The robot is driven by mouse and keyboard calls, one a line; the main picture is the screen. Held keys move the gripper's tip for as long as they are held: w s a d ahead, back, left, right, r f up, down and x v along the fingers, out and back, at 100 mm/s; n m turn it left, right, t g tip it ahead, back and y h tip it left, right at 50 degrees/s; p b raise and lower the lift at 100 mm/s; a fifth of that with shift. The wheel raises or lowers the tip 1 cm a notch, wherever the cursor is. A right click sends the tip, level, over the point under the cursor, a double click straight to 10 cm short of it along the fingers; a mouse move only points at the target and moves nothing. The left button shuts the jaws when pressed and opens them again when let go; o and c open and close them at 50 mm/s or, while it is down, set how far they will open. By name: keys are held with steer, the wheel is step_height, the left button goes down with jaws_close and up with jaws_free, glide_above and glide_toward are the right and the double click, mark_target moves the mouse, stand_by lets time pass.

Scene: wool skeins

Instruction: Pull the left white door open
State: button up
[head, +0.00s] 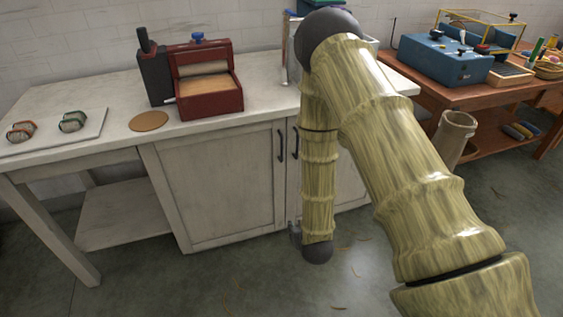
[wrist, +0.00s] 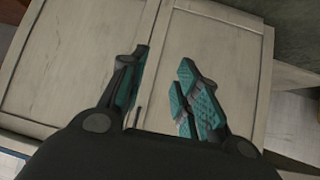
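The left white door (head: 215,185) is a pale panelled cabinet door and looks closed. Its dark upright handle (head: 281,145) is near its right edge. My gripper (head: 295,235) is low in front of the cabinet, largely hidden by my arm in the head view. In the wrist view my gripper (wrist: 163,85) is open, its teal-padded fingers apart and facing two pale panels with a seam between them. A thin dark bar (wrist: 137,117), possibly a handle, shows between the fingers' lower parts. I cannot tell whether anything touches it.
The white worktop (head: 75,100) holds a red box device (head: 208,95) and a round brown disc (head: 149,121). A wooden bench (head: 480,105) stands right.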

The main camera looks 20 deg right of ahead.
steer(key=w+r+t+b, duration=0.35)
steer(key=w+b, duration=0.25)
steer(key=w, duration=0.5)
steer(key=t+h+b, duration=0.2)
steer(key=t+b, duration=0.3)
glide_toward(282, 149)
steer(key=shift+m+g, duration=0.25)
steer(key=shift+m, duration=0.15)
steer(key=w, duration=0.3)
steer(key=w+d+b, duration=0.1)
steer(key=w, duration=0.6)
steer(key=shift+w+d+r, duration=0.2)
steer(key=shift+w+d, duration=0.1)
steer(key=shift+d, duration=0.05)
jaws_close()
